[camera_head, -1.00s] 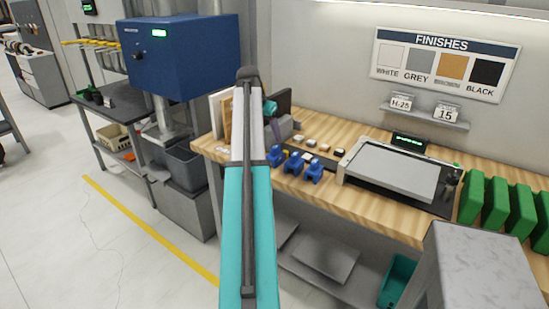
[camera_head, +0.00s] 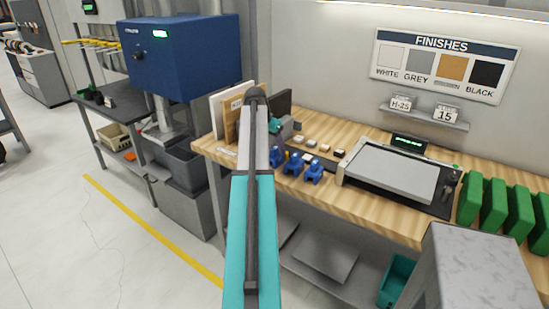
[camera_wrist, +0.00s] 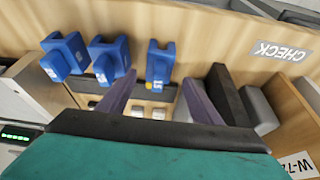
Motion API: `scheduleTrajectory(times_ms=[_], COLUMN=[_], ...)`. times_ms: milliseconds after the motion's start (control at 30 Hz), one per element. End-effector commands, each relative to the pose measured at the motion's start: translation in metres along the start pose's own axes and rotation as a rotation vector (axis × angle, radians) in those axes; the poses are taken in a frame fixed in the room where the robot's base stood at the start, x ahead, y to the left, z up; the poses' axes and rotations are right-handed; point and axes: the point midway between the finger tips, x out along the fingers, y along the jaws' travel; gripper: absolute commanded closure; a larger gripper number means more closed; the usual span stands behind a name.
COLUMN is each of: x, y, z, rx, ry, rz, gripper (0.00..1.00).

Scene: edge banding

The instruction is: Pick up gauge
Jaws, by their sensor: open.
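Three blue gauges stand in a row on the wooden bench. In the head view they are the left gauge (camera_head: 277,157), the middle gauge (camera_head: 294,164) and the right gauge (camera_head: 314,171). The wrist view shows them reversed: one at far left (camera_wrist: 64,56), one in the middle (camera_wrist: 110,60) and one at right (camera_wrist: 158,62). My gripper (camera_wrist: 159,82) is open, its two purple fingers on either side of the line to that right-hand gauge, which appears just past the fingertips. White marks on the gauges are too small to read surely. In the head view my arm partly hides the gripper.
Small light blocks (camera_head: 325,148) lie behind the gauges. Upright boards (camera_head: 218,112) stand close to the gripper's left. A flat grey-topped device (camera_head: 395,170) and green holders (camera_head: 494,205) are to the right. A CHECK label (camera_wrist: 283,51) lies on the bench.

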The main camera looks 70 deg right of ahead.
Motion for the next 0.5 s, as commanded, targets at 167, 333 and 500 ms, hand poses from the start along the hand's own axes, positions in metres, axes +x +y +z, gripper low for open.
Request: scheduleTrajectory(times_ms=[167, 333, 500], x=[0.0117, 0.0139, 0.0137], y=[0.0001, 0.0001, 0.0002], z=[0.0, 0.0001, 0.0], rx=[0.0, 0.0, 0.0], ry=[-0.001, 0.0, 0.0], rz=[0.0, 0.0, 0.0], gripper=[0.41, 0.41, 0.41])
